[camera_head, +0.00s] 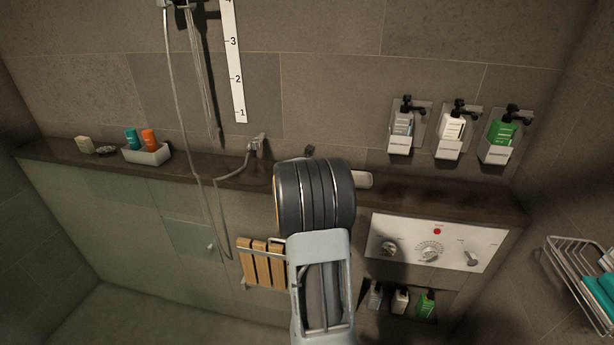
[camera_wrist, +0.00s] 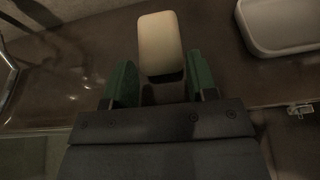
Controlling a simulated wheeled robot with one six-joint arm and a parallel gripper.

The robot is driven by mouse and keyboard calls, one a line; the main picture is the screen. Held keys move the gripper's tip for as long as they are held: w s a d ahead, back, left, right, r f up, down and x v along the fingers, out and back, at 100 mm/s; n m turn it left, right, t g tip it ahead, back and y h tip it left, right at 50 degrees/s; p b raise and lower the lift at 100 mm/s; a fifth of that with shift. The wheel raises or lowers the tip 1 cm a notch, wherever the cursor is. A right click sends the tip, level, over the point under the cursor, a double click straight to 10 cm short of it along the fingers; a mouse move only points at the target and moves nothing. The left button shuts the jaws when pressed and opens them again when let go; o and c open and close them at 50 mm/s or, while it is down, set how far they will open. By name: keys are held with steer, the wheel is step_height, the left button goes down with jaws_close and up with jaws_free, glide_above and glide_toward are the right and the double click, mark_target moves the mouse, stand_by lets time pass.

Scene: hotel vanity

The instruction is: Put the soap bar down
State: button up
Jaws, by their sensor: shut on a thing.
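The cream soap bar (camera_wrist: 160,42) shows in the wrist view between the green fingers of my gripper (camera_wrist: 161,80), which is shut on it. Its far end sticks out past the fingertips. The dark brown ledge (camera_wrist: 90,50) lies below it; I cannot tell whether the bar touches the ledge. In the head view my arm hides the gripper and the held bar.
A pale rounded dish (camera_wrist: 285,22) is right of the bar; a pale piece (camera_head: 362,180) shows beside my arm in the head view. A tray with bottles (camera_head: 147,156) and a cream block (camera_head: 84,144) stand far left. Wall dispensers (camera_head: 451,139) hang at right.

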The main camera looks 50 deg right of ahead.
steer(key=shift+f, duration=0.1)
steer(key=shift+f+b, duration=0.2)
steer(key=shift+b, duration=0.25)
steer(key=o, duration=1)
steer(key=shift+r, duration=0.1)
steer(key=shift+c, duration=0.2)
